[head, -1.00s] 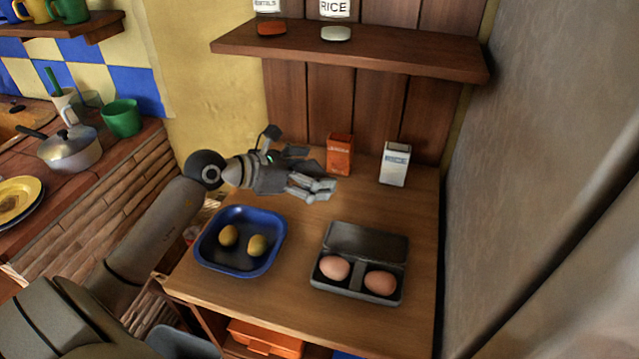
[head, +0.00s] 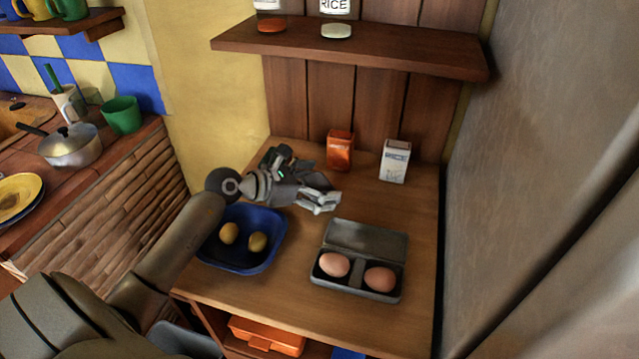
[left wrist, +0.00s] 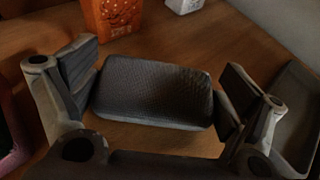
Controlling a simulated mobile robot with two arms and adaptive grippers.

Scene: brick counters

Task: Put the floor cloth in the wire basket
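A dark grey, textured, pad-like thing, which looks like the folded floor cloth (left wrist: 150,92), lies between the fingers of my left gripper (left wrist: 158,88) in the left wrist view. The fingers are spread wide, one at each end of it, with at most thin gaps; firm contact cannot be made out. In the head view my left gripper (head: 303,182) is low over the back of the wooden counter, behind the blue tray, and largely hides the cloth. My right gripper is not in view. The wire basket is not recognisable in either view.
The blue tray (head: 214,257) holds two yellowish, egg-shaped things. A grey open box (head: 366,238) holds two brown eggs. An orange carton (head: 340,150) and a white carton (head: 395,161) stand at the back. An orange box (head: 267,338) is below the counter.

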